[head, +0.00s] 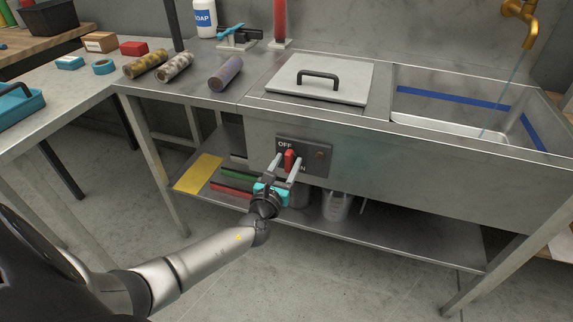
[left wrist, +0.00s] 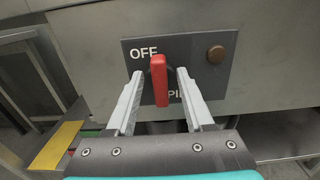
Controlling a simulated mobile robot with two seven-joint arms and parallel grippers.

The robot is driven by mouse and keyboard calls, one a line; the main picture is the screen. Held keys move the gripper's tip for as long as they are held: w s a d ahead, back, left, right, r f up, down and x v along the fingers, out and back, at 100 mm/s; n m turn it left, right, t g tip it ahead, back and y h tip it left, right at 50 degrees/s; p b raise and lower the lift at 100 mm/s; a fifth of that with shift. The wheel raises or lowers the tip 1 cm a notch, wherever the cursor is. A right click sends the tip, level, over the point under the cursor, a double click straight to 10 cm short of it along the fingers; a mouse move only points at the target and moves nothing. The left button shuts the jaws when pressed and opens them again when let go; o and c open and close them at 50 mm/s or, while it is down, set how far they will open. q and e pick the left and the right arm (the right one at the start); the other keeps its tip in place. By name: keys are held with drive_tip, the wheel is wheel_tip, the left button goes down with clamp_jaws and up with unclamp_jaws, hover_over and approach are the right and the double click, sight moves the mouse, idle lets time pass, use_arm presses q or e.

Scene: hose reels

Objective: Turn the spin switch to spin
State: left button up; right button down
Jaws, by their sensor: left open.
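The spin switch is a red lever (head: 289,160) on a dark panel (head: 308,147) on the front of the steel sink unit. In the left wrist view the lever (left wrist: 160,82) stands nearly upright in the picture. "OFF" is printed at its upper left; a label below, partly hidden by lever and finger, shows "PI". My left gripper (head: 287,161) is open, with one finger on each side of the lever. The wrist view shows a gap between each finger and the lever. A round brown button (left wrist: 216,54) sits right of the lever. My right gripper is not in view.
Above the panel is a lidded well with a black-handled lid (head: 335,88); a basin (head: 450,110) with running water is to its right. Several rolls, including a purple one (head: 225,73), lie on the counter. A lower shelf (head: 400,240) runs beneath the panel.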

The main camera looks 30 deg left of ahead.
use_arm(q)
drive_tip(key=shift+c, duration=0.3)
clamp_jaws()
